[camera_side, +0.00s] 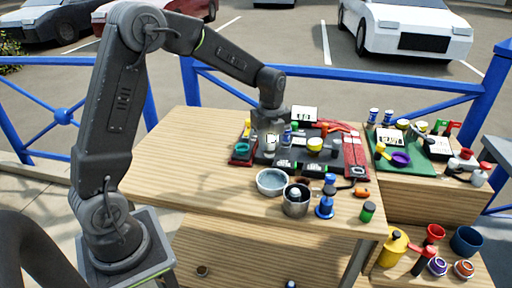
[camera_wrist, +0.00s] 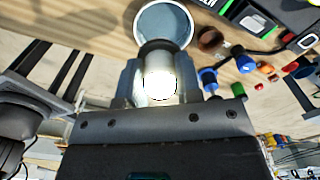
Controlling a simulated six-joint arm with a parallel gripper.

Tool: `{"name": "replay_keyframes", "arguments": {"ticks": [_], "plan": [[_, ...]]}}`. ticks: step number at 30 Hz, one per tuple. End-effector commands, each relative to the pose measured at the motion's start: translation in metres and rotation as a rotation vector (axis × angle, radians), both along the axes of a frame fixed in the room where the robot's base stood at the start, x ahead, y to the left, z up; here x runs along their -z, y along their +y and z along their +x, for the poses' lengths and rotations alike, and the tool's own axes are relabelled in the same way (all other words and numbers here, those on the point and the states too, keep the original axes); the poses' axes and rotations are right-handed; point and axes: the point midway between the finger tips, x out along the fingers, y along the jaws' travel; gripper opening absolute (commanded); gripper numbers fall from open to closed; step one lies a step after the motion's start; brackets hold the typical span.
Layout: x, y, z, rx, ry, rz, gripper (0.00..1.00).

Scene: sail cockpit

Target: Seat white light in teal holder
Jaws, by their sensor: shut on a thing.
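My gripper (camera_side: 269,140) points down over the dark board on the wooden table. In the wrist view my gripper (camera_wrist: 160,85) is shut on the white light (camera_wrist: 159,82), a bright pale cylinder between the two fingers. In the side view the light is mostly hidden by the fingers. The teal holder (camera_side: 242,148) is a small round cup on a dark red base at the board's left end. It stands just left of my gripper, apart from it. I cannot make out the teal holder in the wrist view.
A grey bowl (camera_side: 272,182) and a metal pot (camera_side: 296,202) stand in front of the board. Blue and green small items (camera_side: 326,207) stand to their right. A green mat (camera_side: 408,146) with several items lies on the right-hand table. The wooden table's left part is clear.

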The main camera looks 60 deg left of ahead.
Motion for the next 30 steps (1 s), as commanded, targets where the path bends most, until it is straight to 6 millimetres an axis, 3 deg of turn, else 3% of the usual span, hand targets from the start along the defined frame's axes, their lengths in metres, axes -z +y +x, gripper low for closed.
{"name": "replay_keyframes", "arguments": {"ticks": [6,12,19,30], "plan": [[-0.001,0.080,0.002,-0.193,-0.001,0.000,0.09],[-0.002,0.129,-0.005,-0.314,0.000,0.000,0.09],[0.005,0.142,-0.008,-0.345,0.001,-0.001,0.09],[0.041,0.141,-0.008,-0.343,0.002,-0.001,0.09]]}}
